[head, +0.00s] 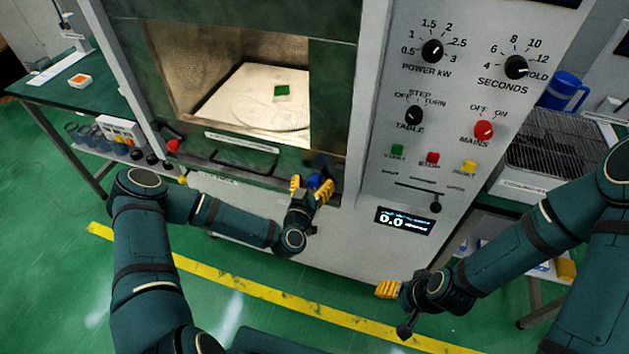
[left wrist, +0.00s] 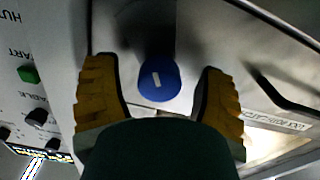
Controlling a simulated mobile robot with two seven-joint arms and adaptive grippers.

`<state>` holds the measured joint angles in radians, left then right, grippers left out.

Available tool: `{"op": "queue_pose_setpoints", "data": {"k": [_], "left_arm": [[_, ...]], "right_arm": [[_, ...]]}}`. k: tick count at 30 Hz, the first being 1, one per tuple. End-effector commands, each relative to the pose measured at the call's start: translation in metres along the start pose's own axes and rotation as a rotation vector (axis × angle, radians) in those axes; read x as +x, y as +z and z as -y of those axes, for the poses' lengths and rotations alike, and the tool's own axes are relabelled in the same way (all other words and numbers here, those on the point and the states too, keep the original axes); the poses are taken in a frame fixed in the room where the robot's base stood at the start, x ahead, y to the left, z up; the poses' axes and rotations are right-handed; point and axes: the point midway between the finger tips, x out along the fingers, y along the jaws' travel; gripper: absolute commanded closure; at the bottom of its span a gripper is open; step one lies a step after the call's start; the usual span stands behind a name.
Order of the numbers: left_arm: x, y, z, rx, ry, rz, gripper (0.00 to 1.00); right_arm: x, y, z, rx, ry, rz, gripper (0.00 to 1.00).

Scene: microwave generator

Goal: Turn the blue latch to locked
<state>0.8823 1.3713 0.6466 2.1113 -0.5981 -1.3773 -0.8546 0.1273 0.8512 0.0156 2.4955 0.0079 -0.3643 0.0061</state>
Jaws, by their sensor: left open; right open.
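The blue latch (head: 315,181) sits at the lower right of the microwave door in the head view. In the left wrist view the latch (left wrist: 159,80) is a round blue knob with a short white mark, slightly tilted. My left gripper (head: 311,188) is open, its yellow fingers on either side of the latch. In the left wrist view a gap shows between each finger of the gripper (left wrist: 162,95) and the knob. My right gripper (head: 388,290) is away from the latch, low in front of the panel; its finger gap is hard to see.
The microwave door window (head: 250,85) shows a green and white block (head: 281,93) on a pale plate inside. A dark door handle (head: 245,165) is left of the latch. The control panel has black knobs, a red mains knob (head: 483,130) and a display (head: 404,221) reading 0.0.

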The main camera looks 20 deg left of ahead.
Motion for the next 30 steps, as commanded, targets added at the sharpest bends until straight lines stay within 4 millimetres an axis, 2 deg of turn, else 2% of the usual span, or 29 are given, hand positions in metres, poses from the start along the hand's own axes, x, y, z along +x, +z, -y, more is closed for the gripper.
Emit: {"op": "queue_pose_setpoints", "data": {"k": [4,12,14,18,30], "left_arm": [[0.0068,-0.0002,-0.0006,-0.002,0.001,0.0,0.29],[0.0074,-0.0001,-0.0005,-0.001,0.001,0.001,0.28],[0.0073,-0.0001,-0.0005,-0.001,0.001,0.001,0.49],[0.0073,-0.0001,-0.0004,-0.001,0.001,0.001,0.98],[0.0075,-0.0001,-0.0003,-0.036,0.001,0.0,1.0]], "right_arm": [[0.0003,0.0003,-0.0001,0.0,0.0,0.001,0.37],[0.0002,0.0003,-0.0001,0.0,0.0,0.001,0.37],[0.0002,0.0002,-0.0001,0.0,0.0,0.001,0.37],[0.0002,0.0002,-0.0001,0.0,0.0,0.0,0.37],[0.0019,0.0007,-0.0007,0.0,0.0,0.001,0.37]]}}
